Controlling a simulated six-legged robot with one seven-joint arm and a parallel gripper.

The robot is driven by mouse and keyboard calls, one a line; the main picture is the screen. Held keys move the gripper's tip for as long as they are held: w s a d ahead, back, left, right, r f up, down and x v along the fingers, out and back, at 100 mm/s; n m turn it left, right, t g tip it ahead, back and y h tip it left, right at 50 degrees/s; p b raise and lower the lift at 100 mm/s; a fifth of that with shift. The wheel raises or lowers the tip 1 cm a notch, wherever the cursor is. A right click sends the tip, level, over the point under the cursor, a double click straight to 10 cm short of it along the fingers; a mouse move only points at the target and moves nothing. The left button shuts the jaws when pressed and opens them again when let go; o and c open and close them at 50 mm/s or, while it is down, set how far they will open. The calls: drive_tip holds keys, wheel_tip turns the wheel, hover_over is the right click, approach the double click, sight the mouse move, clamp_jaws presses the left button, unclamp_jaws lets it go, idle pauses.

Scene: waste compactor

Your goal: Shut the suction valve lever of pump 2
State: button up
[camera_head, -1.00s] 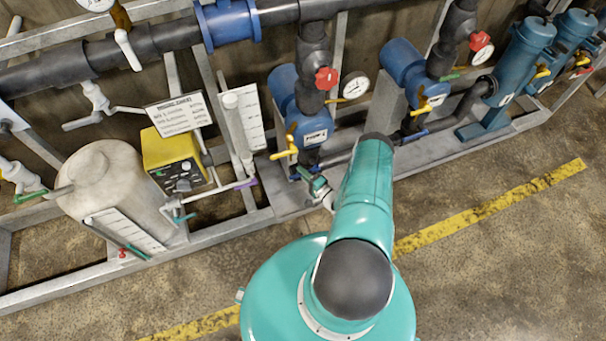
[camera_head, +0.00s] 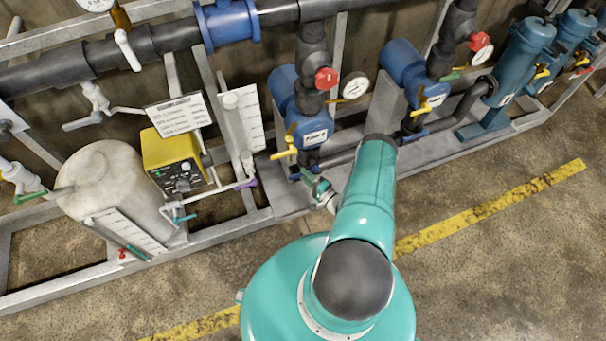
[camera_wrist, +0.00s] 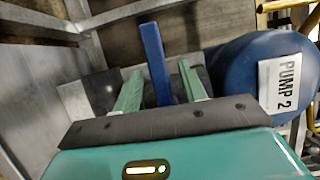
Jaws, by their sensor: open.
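In the wrist view a flat blue lever (camera_wrist: 153,60) stands upright between the two green fingers of my gripper (camera_wrist: 160,68). The fingers are apart, with a gap visible on each side of the lever. The lever's lower end is hidden behind the gripper's dark front edge. To its right is the blue pump body (camera_wrist: 232,72) with a white "PUMP 2" label (camera_wrist: 283,84). In the head view the pump (camera_head: 284,88) stands left of my arm, and my gripper (camera_head: 312,180) is low in front of it, partly covered by my arm.
A second blue pump (camera_head: 402,62) stands to the right. A yellow control box (camera_head: 170,158) and a pale tank (camera_head: 105,180) stand left. The floor in front is clear.

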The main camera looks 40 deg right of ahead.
drive_tip(key=s+d, duration=0.1)
drive_tip(key=s, duration=1)
drive_tip(key=shift+s, duration=0.3)
